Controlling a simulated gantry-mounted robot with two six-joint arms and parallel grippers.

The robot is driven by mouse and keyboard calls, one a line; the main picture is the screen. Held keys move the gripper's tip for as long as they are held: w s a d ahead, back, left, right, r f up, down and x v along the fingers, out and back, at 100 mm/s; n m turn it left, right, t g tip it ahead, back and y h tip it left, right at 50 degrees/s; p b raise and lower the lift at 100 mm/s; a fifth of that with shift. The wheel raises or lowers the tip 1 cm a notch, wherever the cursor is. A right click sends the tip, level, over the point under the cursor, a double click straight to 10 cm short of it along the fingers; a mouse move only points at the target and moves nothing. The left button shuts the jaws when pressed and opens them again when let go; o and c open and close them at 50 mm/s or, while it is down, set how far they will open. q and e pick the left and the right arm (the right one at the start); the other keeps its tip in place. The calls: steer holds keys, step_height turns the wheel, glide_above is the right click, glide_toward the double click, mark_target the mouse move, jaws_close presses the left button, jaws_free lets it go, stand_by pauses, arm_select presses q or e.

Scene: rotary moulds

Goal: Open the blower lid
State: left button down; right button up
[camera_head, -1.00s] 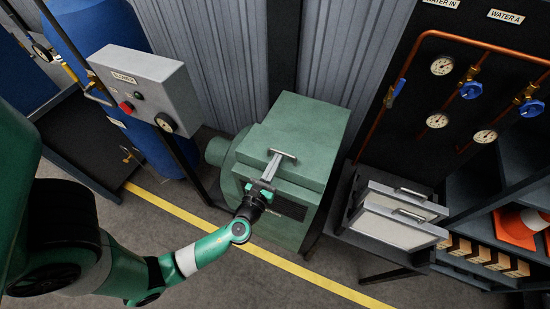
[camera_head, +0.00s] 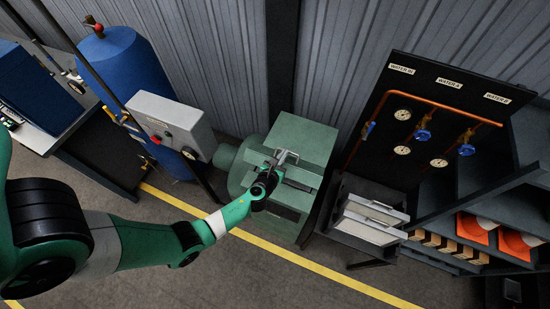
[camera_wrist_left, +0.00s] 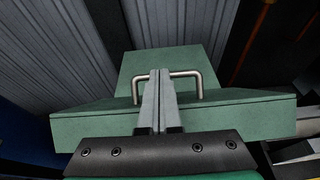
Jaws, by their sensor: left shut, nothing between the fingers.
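The green blower (camera_head: 276,220) stands at the middle of the head view. Its green lid (camera_head: 307,138) appears down; a slight gap is hard to judge. A metal bar handle (camera_head: 291,154) is near the lid's front edge. The handle (camera_wrist_left: 183,73) and lid (camera_wrist_left: 238,109) also show in the left wrist view. My left gripper (camera_head: 279,155) is shut and empty at the handle. In the wrist view, its fingers (camera_wrist_left: 161,72) overlap the handle's left half; whether they touch it is unclear. My right gripper is not in view.
A grey control box (camera_head: 172,120) and blue tank (camera_head: 118,65) stand left of the blower. A dark panel with gauges and valves (camera_head: 440,110) is further right. Yellow-lined floor is clear in front.

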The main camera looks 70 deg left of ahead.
arm_select(q)
steer(key=w+a, duration=0.1)
steer(key=w+a+r, duration=0.2)
steer(key=w, duration=0.1)
steer(key=shift+a, duration=0.3)
stand_by(1.1)
